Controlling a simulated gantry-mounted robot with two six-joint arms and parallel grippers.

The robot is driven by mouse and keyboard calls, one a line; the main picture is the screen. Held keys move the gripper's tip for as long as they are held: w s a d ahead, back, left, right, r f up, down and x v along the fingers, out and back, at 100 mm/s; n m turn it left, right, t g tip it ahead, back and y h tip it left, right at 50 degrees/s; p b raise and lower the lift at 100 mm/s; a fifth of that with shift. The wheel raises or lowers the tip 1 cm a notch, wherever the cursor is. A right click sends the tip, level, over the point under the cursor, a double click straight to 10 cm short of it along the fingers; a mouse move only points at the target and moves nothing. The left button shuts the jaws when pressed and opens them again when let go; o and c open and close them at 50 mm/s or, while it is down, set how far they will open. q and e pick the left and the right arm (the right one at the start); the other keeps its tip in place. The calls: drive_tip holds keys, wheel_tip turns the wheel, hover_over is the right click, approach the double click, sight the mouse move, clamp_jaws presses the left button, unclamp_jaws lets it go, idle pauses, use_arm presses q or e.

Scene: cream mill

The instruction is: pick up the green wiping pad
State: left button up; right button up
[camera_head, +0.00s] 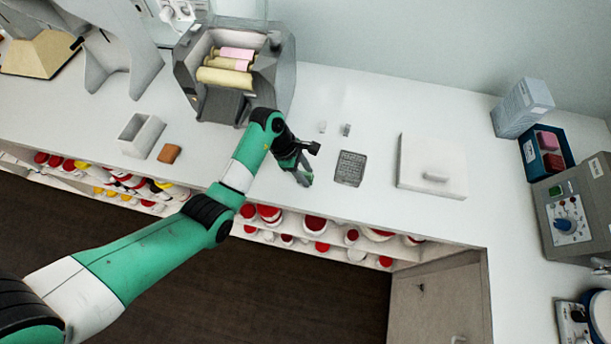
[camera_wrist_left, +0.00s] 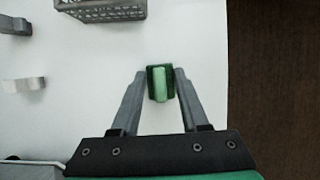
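The green wiping pad shows in the left wrist view (camera_wrist_left: 159,84) as a small block with a light green strip on a dark green base. In the head view, part of it (camera_head: 308,179) shows beside the fingertips, near the counter's front edge. My left gripper (camera_head: 302,173) points down over the pad. In the left wrist view, the left gripper's (camera_wrist_left: 160,76) fingers stand apart, one on each side of the pad, with little gap at the tips. I cannot see clear contact. My right gripper is not in view.
A grey mesh basket (camera_head: 350,168) lies right of the gripper, with a white lidded block (camera_head: 432,166) beyond. A grey roller mill (camera_head: 232,75) stands behind. A white tray (camera_head: 140,135) and brown block (camera_head: 169,154) are left. The counter's front edge is close.

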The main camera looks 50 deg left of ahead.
sight(310, 174)
use_arm(q)
clamp_jaws()
drive_tip(key=shift+r, duration=0.1)
drive_tip(key=shift+r, duration=0.3)
wheel_tip(310, 174, up, 3)
drive_tip(key=shift+f+p, duration=0.2)
drive_tip(key=shift+p, duration=0.5)
drive_tip(key=s+d+r+p, duration=0.9)
drive_tip(key=d, duration=0.1)
drive_tip(key=shift+s+r, duration=0.3)
drive_tip(key=shift+s, duration=0.1)
